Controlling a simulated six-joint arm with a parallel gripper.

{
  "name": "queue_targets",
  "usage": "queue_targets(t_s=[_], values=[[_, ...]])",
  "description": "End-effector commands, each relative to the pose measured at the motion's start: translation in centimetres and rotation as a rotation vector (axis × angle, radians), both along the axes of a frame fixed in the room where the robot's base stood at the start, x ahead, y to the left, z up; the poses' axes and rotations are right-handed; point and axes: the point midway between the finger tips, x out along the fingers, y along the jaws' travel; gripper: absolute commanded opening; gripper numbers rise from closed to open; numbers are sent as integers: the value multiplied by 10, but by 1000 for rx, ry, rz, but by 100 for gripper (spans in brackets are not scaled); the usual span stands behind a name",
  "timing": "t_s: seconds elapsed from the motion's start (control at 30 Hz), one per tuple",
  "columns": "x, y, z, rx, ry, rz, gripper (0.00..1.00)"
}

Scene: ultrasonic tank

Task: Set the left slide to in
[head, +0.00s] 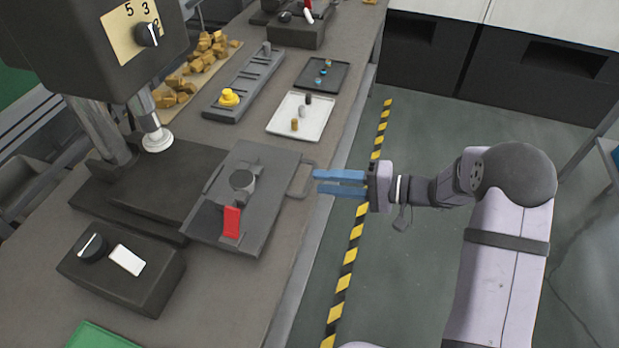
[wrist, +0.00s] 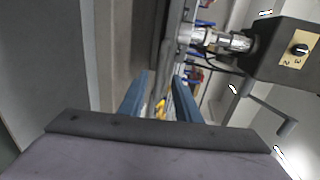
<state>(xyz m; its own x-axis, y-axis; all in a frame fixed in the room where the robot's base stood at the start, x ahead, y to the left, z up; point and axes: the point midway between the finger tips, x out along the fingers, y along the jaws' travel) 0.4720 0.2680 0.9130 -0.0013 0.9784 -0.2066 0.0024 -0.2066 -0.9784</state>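A dark grey sliding plate (head: 209,222) with a U-shaped handle (head: 308,183) on its right side sits beside the press base and extends out towards the bench's front edge. It carries a round grey part (head: 243,181) and an upright red lever (head: 231,222). I see no second slide clearly. My gripper (head: 316,183) has two blue fingers, parallel and apart, with nothing between them. Its fingertips point left, just right of the handle in the head view; I cannot tell whether they touch. The open fingers also show in the wrist view (wrist: 160,92).
The press (head: 112,30) has a dial. A black box (head: 125,285) with a knob and white switch stands at the near left. A white tray (head: 285,118), a dark tray (head: 312,74) and a grey rack (head: 238,90) lie further back. Floor right of the bench is clear.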

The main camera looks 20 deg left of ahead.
Motion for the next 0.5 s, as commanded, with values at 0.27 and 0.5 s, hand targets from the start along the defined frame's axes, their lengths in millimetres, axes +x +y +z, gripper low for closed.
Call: queue_targets(t_s=[0.27, 0.5], values=[[0, 35, -6, 0, 1, 2, 30], [0, 47, -9, -1, 0, -1, 30]])
